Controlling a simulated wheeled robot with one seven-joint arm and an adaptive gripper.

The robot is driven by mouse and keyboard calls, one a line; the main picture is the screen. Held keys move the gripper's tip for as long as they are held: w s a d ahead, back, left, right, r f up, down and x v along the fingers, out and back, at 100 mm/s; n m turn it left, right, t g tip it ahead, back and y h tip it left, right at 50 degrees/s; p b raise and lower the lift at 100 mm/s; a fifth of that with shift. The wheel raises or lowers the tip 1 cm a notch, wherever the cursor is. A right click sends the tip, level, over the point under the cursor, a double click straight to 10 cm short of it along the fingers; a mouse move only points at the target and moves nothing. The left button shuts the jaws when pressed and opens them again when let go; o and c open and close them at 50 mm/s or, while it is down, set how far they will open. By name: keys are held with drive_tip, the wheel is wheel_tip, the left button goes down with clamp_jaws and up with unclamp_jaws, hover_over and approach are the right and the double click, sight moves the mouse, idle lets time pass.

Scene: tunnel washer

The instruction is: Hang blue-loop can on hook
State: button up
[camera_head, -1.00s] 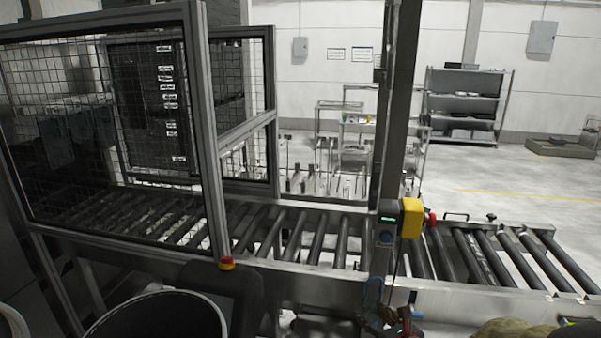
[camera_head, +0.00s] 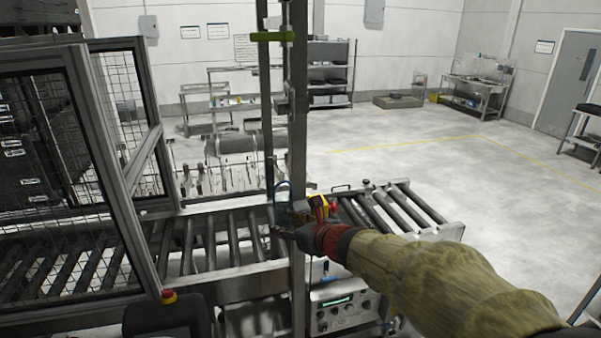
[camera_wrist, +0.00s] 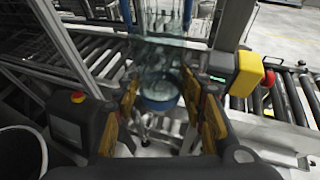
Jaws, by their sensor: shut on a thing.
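My gripper (camera_head: 284,214) is at the end of my arm, beside the upright post and above the roller conveyor. In the wrist view its yellow-padded fingers (camera_wrist: 163,84) stand on both sides of a blue ring (camera_wrist: 158,103), which I take for the loop of the blue-loop can. A clear, glassy shape shows just beyond the ring; the can's body is hard to make out. I cannot pick out the hook for certain; a green bar (camera_head: 272,37) crosses high on the post.
The metal post (camera_head: 298,110) rises close to my gripper. A yellow box (camera_wrist: 247,75) with a red button is right of the fingers in the wrist view. The roller conveyor (camera_head: 228,240) runs below, with a mesh guard (camera_head: 120,130) at left. The floor at right is open.

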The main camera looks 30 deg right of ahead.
drive_tip(key=s+d+r+m+h+p, duration=0.1)
drive_tip(key=s+d+r+p, duration=0.15)
drive_tip(key=r, duration=0.65)
drive_tip(key=w+d+r+p, duration=0.3)
drive_tip(key=w+r+p, duration=0.3)
drive_tip(key=w, duration=0.5)
drive_tip(key=shift+w+r+p, duration=0.15)
drive_tip(key=shift+r+p, duration=0.15)
drive_tip(key=shift+p, duration=0.35)
idle(1.5)
idle(0.7)
drive_tip(key=o, duration=1.1)
drive_tip(key=shift+o, duration=0.7)
